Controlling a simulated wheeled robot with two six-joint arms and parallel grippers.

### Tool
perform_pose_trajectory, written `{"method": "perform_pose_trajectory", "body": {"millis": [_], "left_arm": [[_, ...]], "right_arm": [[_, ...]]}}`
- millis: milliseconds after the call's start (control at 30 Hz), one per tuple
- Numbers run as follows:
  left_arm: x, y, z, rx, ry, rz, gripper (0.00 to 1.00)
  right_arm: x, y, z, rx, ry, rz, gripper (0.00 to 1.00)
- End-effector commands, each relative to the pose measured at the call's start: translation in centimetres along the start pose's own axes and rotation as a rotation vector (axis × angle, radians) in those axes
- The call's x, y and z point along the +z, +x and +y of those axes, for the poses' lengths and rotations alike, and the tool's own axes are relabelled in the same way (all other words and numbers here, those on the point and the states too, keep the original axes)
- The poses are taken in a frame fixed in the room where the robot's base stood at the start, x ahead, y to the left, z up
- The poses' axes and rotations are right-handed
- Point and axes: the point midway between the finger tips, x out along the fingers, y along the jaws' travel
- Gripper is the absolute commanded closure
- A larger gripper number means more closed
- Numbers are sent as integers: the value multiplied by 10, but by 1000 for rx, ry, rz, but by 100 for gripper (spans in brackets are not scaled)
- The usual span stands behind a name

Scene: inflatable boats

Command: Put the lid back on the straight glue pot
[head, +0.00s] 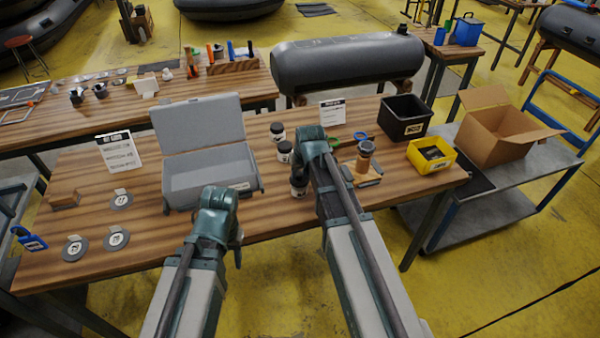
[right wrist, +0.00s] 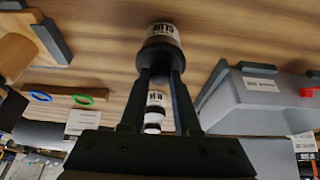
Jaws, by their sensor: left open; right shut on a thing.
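My right gripper (right wrist: 162,72) is shut on the dark part of a labelled pot (right wrist: 161,36), apparently the near one. I cannot tell whether it grips lid or body. Another labelled pot (right wrist: 154,108) shows between the fingers. A brown cylindrical pot (head: 365,157) stands upright on a wooden base with grey bars, right of my right arm. My left gripper (head: 237,238) is open by the table's front edge, fingers mostly hidden.
The open grey case (head: 210,172) is left of the pots. A black bin (head: 404,118), a yellow bin (head: 432,156) and green and blue rings (head: 360,135) lie to the right. Grey discs (head: 116,238) lie at left. The table's front centre-left is clear.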

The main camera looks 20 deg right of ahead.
Motion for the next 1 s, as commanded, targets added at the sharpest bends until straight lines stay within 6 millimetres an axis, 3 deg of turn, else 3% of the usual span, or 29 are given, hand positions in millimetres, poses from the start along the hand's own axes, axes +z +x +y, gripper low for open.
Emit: {"method": "perform_pose_trajectory", "body": {"millis": [400, 433, 600, 833, 1000], "left_arm": [[0, 0, 0, 0, 0, 0, 50], [0, 0, 0, 0, 0, 0, 50], [0, 0, 0, 0, 0, 0, 50], [0, 0, 0, 0, 0, 0, 50], [0, 0, 0, 0, 0, 0, 50]], "right_arm": [[0, 0, 0, 0, 0, 0, 100], [0, 0, 0, 0, 0, 0, 68], [0, 0, 0, 0, 0, 0, 38], [0, 0, 0, 0, 0, 0, 35], [0, 0, 0, 0, 0, 0, 5]]}}
